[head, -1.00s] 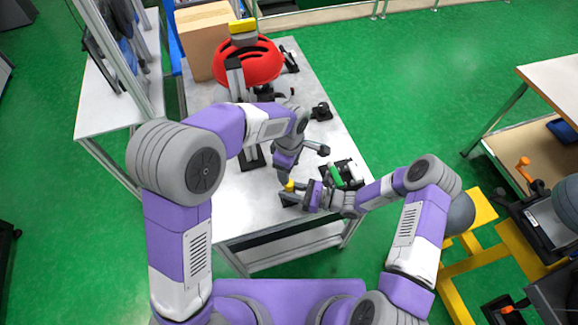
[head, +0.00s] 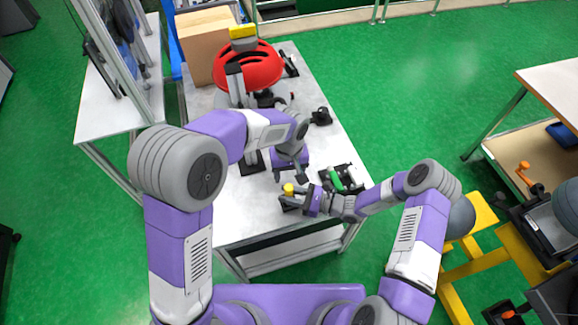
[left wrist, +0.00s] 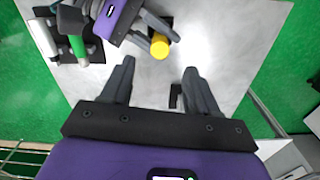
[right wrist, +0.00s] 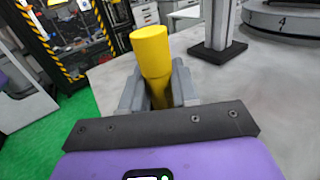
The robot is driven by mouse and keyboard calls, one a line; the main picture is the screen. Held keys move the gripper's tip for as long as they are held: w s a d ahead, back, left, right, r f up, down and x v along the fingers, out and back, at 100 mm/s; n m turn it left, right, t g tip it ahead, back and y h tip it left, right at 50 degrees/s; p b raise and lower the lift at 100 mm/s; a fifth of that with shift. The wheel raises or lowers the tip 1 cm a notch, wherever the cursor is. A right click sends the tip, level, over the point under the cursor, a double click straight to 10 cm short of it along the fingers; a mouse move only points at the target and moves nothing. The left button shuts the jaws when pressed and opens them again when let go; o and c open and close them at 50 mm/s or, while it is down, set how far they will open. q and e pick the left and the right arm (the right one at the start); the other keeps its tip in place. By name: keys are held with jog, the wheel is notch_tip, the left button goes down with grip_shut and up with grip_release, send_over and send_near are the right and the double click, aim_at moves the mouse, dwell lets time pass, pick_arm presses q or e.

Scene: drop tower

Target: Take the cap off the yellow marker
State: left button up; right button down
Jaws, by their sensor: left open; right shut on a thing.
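The yellow marker (head: 289,188) stands upright near the front of the grey table. My right gripper (right wrist: 156,82) is shut on its lower part. In the right wrist view, the wider upper section of the marker (right wrist: 151,52), which looks like the cap, sticks up clear above the fingers. My left gripper (head: 291,179) is open and empty, with its fingers pointing down, just above and behind the marker. In the left wrist view, the round yellow marker top (left wrist: 159,46) lies just beyond the space between the left fingertips (left wrist: 158,68), apart from them. The marker's bottom end is hidden.
A dark rack with a green cylinder (head: 336,181) and a white one stands right of the grippers. A red helmet (head: 250,68) and cardboard box (head: 205,42) are at the back of the table.

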aim_at(289, 187)
pick_arm(q)
notch_tip(289, 187, down, 9)
jog(key=shift+r, duration=0.15)
jog(key=shift+c, duration=0.4)
grip_shut()
jog(key=shift+r, duration=0.2)
dwell(0.6)
jog(key=shift+r, duration=1)
jog(key=shift+r, duration=2)
pick_arm(e)
jog(key=c, duration=0.8)
grip_release()
